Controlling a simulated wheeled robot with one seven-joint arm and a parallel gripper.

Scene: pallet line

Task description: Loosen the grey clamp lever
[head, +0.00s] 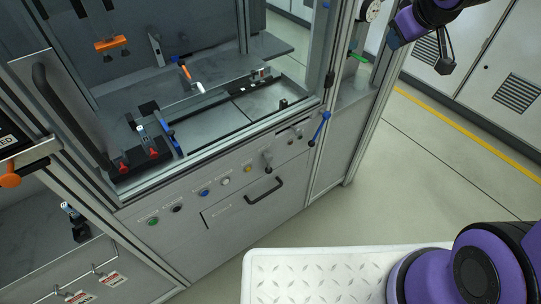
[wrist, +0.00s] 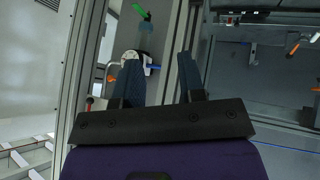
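A small grey lever (head: 267,160) sits on the front panel of the machine in the head view, above the drawer handle; I cannot tell for certain that it is the clamp lever. A second light grey lever (head: 156,48) stands at the back wall inside the machine. My gripper (head: 422,50) is at the top right of the head view, outside the machine and well away from both. In the wrist view my gripper (wrist: 158,62) has its two fingers apart with nothing held between them. I cannot make out a grey lever there.
A blue lever (head: 320,128) is on the machine's right post, with a green lever (head: 358,57) and a dial (head: 369,10) above. Inside are an orange-handled clamp (head: 187,74) and a blue one (head: 167,136). The floor (head: 425,150) to the right is clear.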

